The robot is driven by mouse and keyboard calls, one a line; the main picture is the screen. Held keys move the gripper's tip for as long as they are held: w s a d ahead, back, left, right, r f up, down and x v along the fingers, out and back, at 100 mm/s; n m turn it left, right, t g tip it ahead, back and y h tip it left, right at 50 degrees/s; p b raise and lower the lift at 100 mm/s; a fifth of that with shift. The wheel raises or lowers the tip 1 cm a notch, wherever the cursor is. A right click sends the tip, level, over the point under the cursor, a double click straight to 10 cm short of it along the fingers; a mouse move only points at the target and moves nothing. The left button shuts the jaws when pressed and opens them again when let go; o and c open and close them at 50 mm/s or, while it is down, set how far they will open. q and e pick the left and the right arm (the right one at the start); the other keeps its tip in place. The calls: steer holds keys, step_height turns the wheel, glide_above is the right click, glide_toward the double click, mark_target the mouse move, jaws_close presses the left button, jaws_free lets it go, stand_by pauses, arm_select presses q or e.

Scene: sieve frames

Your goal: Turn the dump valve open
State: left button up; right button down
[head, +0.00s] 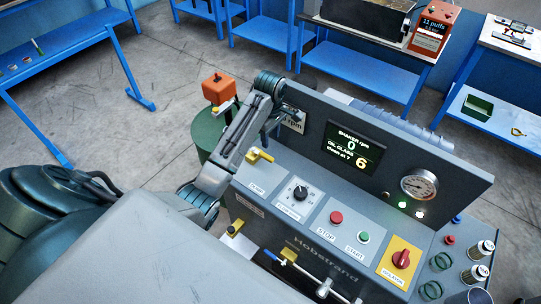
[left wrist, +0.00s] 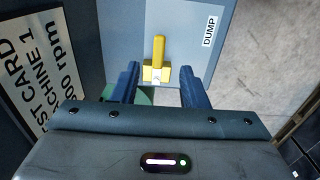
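The dump valve's yellow handle (head: 260,155) is at the left end of the grey control panel, by the DUMP label (head: 257,187). In the left wrist view the handle (left wrist: 158,50) stands lengthwise, pointing up in the picture, from a wider yellow hub. My left gripper (left wrist: 159,72) is open, with its two blue fingers apart on either side of the hub and the lever beyond the tips. I see no contact, though the exact depth is hard to judge. In the head view my left forearm hides part of the gripper. My right gripper is not in view.
The grey panel (head: 305,234) also carries a black knob (head: 299,191), a red STOP button (head: 336,217), a green START button (head: 364,237) and a red isolator switch (head: 401,258). An upright board with a display (head: 355,149) and gauge (head: 419,186) rises behind. A green drum stands left.

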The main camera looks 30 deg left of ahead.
mark_target(271, 158)
arm_select(q)
step_height(271, 158, down, 2)
steer(key=shift+f+b, duration=0.15)
steer(key=shift+b, duration=0.35)
step_height(271, 158, down, 6)
steer(key=p, duration=0.3)
steer(key=shift+f, duration=0.85)
jaws_close()
